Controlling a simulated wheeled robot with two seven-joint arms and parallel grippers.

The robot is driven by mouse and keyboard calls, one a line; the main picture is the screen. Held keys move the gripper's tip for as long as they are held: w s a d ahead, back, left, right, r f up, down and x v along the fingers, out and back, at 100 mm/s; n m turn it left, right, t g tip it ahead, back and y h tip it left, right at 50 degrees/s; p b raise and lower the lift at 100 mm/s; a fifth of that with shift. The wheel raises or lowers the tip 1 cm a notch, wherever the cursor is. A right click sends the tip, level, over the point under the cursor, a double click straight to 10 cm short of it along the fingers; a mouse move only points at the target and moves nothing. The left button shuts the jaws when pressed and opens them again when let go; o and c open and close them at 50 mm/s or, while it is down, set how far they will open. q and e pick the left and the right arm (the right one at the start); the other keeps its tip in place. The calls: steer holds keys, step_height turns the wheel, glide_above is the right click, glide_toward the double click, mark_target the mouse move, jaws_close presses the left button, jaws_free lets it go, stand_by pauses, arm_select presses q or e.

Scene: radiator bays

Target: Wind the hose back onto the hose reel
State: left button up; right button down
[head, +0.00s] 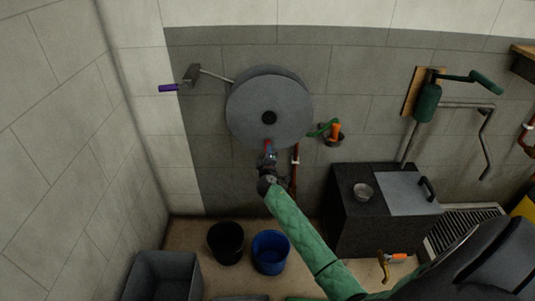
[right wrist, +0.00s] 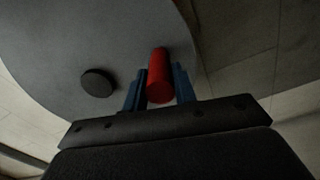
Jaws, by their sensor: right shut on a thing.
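The hose reel (head: 285,100) is a large grey round drum on the wall, with a dark hub (head: 269,117) at its centre. In the right wrist view its grey face (right wrist: 85,40) fills the upper left, with the hub (right wrist: 98,83) left of my fingers. A red crank handle (right wrist: 159,76) stands out near the disc's lower edge. My right gripper (head: 268,150) is shut on this handle, its blue fingers on either side. A short piece of green hose (head: 318,131) with an orange nozzle (head: 335,131) shows right of the reel. My left gripper is out of view.
A black bucket (head: 226,243), a blue bucket (head: 270,252) and a grey bin (head: 165,276) stand on the floor below.

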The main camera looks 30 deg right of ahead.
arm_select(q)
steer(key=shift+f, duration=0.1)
arm_select(e)
steer(key=c, duration=1.1)
jaws_free()
steer(key=shift+s+a+f, duration=0.15)
steer(key=shift+s+a, duration=0.1)
steer(key=shift+s, duration=0.2)
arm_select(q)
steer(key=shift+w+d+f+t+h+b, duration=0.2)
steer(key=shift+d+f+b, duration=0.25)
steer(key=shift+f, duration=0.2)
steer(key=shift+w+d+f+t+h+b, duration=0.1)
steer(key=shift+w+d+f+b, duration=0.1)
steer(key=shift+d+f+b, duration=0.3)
arm_select(e)
steer(key=v, duration=0.6)
steer(key=shift+s+a, duration=0.2)
steer(key=shift+s, duration=0.15)
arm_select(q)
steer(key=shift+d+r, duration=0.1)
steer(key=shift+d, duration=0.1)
